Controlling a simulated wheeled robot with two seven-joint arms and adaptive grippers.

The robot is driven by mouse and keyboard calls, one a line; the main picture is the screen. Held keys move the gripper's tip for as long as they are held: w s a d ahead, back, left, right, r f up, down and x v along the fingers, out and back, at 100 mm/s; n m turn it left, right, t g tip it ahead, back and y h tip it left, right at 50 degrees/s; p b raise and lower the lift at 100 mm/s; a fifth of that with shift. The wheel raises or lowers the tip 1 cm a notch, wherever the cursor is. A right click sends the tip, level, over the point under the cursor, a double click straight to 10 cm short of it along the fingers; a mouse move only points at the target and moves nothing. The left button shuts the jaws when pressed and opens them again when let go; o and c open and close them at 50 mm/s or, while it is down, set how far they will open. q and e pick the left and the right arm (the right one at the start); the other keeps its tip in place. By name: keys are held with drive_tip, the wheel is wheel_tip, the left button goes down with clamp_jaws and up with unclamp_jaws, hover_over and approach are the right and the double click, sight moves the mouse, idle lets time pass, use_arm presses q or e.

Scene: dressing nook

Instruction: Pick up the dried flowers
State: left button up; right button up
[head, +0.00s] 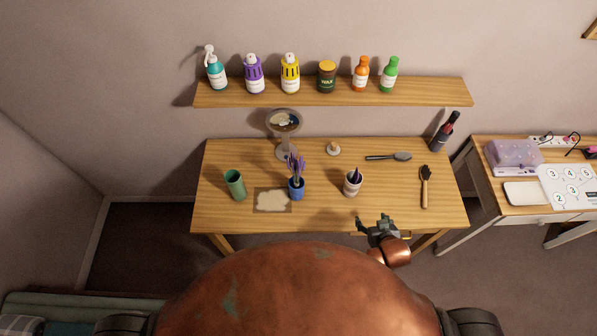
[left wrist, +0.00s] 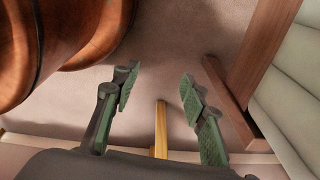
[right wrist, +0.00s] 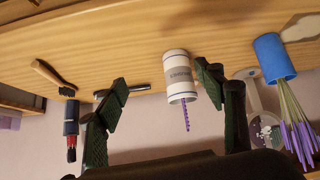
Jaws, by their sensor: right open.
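The dried flowers (head: 296,165) are a purple bunch standing in a small blue pot (head: 297,190) near the middle of the wooden table. They also show at the right edge of the right wrist view (right wrist: 297,128), with the blue pot (right wrist: 273,58). My right gripper (head: 372,222) is open and empty at the table's front edge, to the right of the flowers and apart from them. In the right wrist view, a white cup shows beyond its parted fingers (right wrist: 160,74). My left gripper (left wrist: 160,76) is open and empty in the left wrist view, away from the table; the head view does not show it.
A white cup (head: 351,186) with a purple item stands between flowers and right gripper. A shelf (head: 430,92) hangs above.

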drive_tip(key=w+a+r+t+y, duration=0.1)
drive_tip(key=w+a+r+t, duration=0.1)
drive_tip(key=w+a+r, duration=0.25)
drive_tip(key=n+t+y, duration=0.4)
drive_tip(key=n+y, duration=0.1)
drive_tip(key=y, duration=0.3)
approach(301, 167)
drive_tip(key=x, duration=0.5)
drive_tip(key=shift+w+p, duration=0.1)
drive_tip(key=shift+p, duration=0.2)
drive_tip(key=shift+n+y, duration=0.3)
drive_tip(key=p+x, duration=0.1)
drive_tip(key=x, duration=0.5)
drive_tip(key=shift+w+a, duration=0.25)
drive_tip(key=shift+w, duration=0.05)
drive_tip(key=shift+w+a+f+p, duration=0.1)
drive_tip(key=shift+w+a+p, duration=0.2)
drive_tip(key=shift+w, duration=0.1)
use_arm(q)
drive_tip(key=shift+s+d+r, duration=0.1)
drive_tip(key=shift+s+r, duration=0.2)
drive_tip(key=shift+r, duration=0.3)
drive_tip(key=shift+s+r, duration=0.3)
drive_tip(key=shift+r, duration=0.3)
use_arm(e)
drive_tip(key=shift+d, duration=0.1)
drive_tip(key=shift+c, duration=0.6)
drive_tip(key=c, duration=1.4)
